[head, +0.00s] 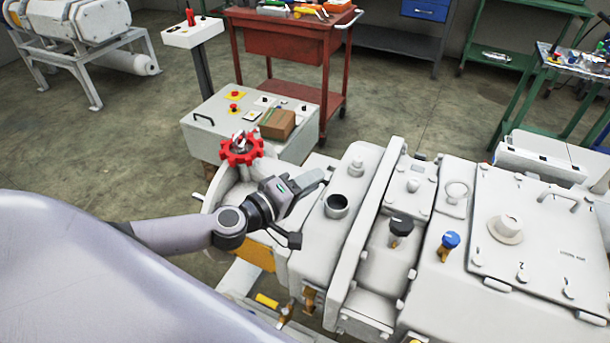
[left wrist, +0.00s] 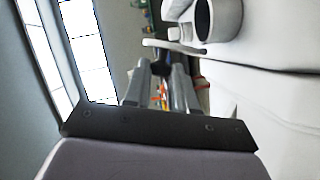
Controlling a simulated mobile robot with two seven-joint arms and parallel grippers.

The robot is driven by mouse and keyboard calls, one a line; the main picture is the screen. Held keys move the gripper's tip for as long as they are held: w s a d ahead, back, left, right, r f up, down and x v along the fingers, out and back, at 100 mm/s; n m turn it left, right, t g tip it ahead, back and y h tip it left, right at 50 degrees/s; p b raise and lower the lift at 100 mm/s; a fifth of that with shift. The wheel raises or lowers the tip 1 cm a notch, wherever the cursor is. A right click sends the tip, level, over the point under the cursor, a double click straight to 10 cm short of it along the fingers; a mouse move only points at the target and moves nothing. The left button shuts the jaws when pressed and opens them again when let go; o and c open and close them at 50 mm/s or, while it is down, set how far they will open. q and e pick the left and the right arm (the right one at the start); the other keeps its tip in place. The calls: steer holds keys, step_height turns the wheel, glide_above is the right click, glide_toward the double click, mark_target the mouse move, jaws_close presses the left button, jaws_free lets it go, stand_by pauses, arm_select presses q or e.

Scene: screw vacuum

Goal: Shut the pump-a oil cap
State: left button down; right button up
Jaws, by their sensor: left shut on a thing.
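The white pump (head: 375,270) has an open round port (head: 337,204) with a dark inside. The port also shows at the top of the left wrist view (left wrist: 218,18). My left gripper (head: 314,180) is just left of and behind the port in the head view. Its fingers (left wrist: 174,72) are shut at a thin, pale plate (left wrist: 172,46), seen nearly edge-on beside the port, which looks like the oil cap. The fingers hide the exact contact. The cap is not over the port. My right gripper is not in view.
A red handwheel (head: 241,149) stands close behind my left wrist. Black (head: 401,226) and blue (head: 450,240) knobs rise from the pump to the right. A control box (head: 250,120) and a red cart (head: 285,45) stand behind. Open floor lies beyond the pump.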

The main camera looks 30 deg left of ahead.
arm_select(q)
steer(key=d+m, duration=0.1)
steer(key=d+m+g+y, duration=0.1)
steer(key=m, duration=0.1)
steer(key=shift+w+d+r+y, duration=0.1)
steer(key=shift+d+r+y, duration=0.05)
steer(key=shift+r+y, duration=0.15)
steer(key=shift+d+f+m+g+y, duration=0.1)
steer(key=shift+d+m+g+y, duration=0.35)
steer(key=shift+m, duration=0.75)
steer(key=shift+d+f+m+y, duration=0.2)
steer(key=shift+d+m+y, duration=0.25)
steer(key=shift+d+m, duration=0.15)
steer(key=shift+d+f+m+y, duration=0.15)
steer(key=shift+d+m+y, duration=0.3)
steer(key=shift+m, duration=0.15)
steer(key=shift+d+f+m+g+y, duration=0.25)
steer(key=shift+d+f+m+y, duration=0.3)
steer(key=shift+m+y, duration=0.45)
steer(key=c, duration=0.9)
jaws_free()
steer(key=shift+w, duration=0.1)
steer(key=shift+c, duration=0.2)
